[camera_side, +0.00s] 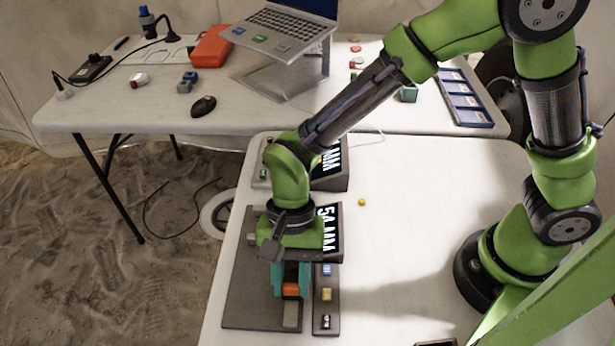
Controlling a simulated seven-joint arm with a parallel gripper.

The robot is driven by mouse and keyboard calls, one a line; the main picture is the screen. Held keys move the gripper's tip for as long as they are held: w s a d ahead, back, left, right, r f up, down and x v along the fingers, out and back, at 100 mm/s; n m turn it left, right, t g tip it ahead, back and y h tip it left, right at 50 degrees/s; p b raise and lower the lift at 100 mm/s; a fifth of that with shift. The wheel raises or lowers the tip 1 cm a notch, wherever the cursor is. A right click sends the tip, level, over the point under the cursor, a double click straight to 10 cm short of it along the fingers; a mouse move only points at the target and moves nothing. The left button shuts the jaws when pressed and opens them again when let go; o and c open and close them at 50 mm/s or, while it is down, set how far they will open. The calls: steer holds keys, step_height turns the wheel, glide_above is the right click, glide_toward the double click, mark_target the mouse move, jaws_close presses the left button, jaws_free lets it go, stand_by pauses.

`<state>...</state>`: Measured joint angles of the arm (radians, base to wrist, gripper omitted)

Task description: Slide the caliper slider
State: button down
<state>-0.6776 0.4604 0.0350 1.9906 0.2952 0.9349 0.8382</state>
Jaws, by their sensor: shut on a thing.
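My gripper (291,290) points down over a dark grey caliper board (240,305) at the front left of the near table. Its teal fingers are shut on an orange block, the caliper slider (291,289), between them. A display (327,228) with large white characters, partly covered by my wrist, stands at the board's back right. The far part of the caliper is hidden behind my gripper.
A narrow dark strip (326,312) with small coloured pieces lies right of the board. A second display (330,165) stands behind. A small yellow ball (362,202) lies on the open white near table (410,180). The back table holds a laptop (285,30) and an orange case (211,47).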

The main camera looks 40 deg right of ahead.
steer(key=c, duration=0.8)
jaws_free()
steer(key=shift+w+d, duration=0.1)
steer(key=shift+w, duration=0.05)
steer(key=v, duration=1.7)
steer(key=s+d+r+n+t, duration=0.2)
steer(key=d+t, duration=0.3)
steer(key=d, duration=0.6)
steer(key=s+d+r+n+t+h, duration=0.1)
steer(key=d+t, duration=0.4)
steer(key=d, duration=0.6)
steer(key=shift+s+r+n, duration=0.6)
steer(key=shift+s+n, duration=0.3)
steer(key=shift+n, duration=0.1)
